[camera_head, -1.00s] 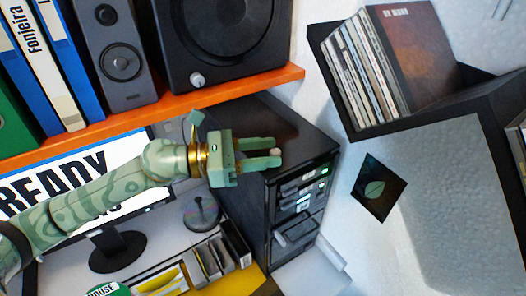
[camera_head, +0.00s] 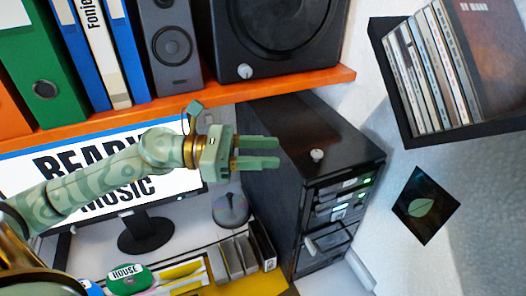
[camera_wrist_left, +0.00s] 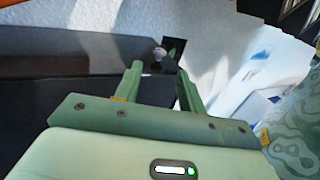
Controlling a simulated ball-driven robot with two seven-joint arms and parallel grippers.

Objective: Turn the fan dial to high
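A small pale knob (camera_head: 317,155), which looks like the fan dial, stands on top of the black computer tower (camera_head: 290,125). Its setting is too small to read. My left gripper (camera_head: 278,152) is open and empty, its fingers pointing right toward the knob with a gap between fingertips and knob. In the left wrist view the knob (camera_wrist_left: 160,53) shows beyond and between the two spread fingertips (camera_wrist_left: 160,70). My right gripper is not in view.
An orange shelf (camera_head: 205,103) above carries binders and speakers, one with its own white knob (camera_head: 245,72). A monitor (camera_head: 110,170) stands behind my left arm. A black rack of sleeves (camera_head: 450,142) hangs at right. Open space lies above the tower top.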

